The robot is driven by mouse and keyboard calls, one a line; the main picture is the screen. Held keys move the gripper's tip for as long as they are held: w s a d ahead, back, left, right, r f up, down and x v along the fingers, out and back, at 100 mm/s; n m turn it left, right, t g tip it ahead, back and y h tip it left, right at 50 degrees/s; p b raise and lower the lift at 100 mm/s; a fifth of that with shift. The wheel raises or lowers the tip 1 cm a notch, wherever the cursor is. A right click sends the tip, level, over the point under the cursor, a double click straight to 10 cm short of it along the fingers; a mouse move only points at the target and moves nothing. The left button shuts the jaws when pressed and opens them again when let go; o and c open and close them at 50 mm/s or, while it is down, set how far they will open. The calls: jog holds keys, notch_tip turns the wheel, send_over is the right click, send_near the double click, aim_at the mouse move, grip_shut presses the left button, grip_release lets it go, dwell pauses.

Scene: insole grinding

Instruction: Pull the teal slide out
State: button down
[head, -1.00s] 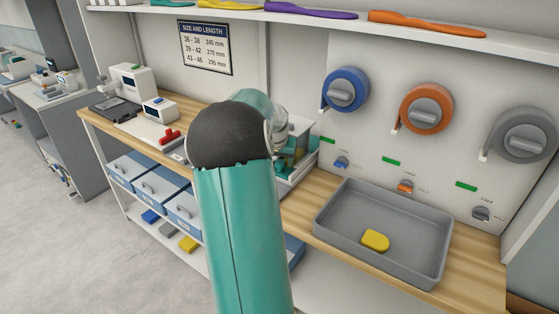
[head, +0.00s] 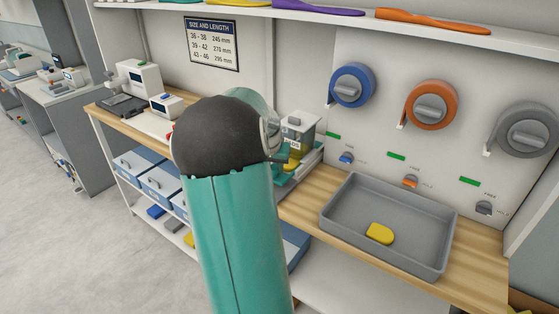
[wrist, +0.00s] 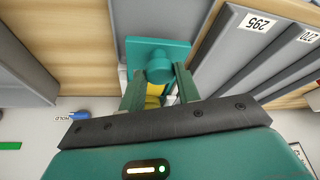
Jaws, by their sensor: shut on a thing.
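In the wrist view the teal slide (wrist: 139,52) shows as a flat teal plate with a round teal knob (wrist: 160,68) on it. My gripper (wrist: 156,84) has its two fingers on either side of this knob, shut on it. A small yellow patch shows between the fingers, and I cannot tell what it belongs to. In the head view my arm hides most of the gripper and slide. A clear-sided box with a grey top (head: 299,128) stands on the bench just beyond my arm.
A grey tray (head: 345,232) with a yellow piece (head: 380,233) sits on the bench at right. Blue (head: 352,86), orange (head: 432,104) and grey (head: 526,130) wheels are on the back panel.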

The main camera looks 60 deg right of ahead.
jog(key=w+a, duration=0.1)
jog(key=a, duration=0.6)
jog(key=shift+w+a, duration=0.15)
jog(key=shift+a, duration=0.15)
jog(key=shift+r, duration=0.1)
jog(key=c, duration=1)
grip_release()
jog(key=v, duration=1.3)
jog(key=shift+a+r, duration=0.25)
jog(key=shift+r, duration=0.05)
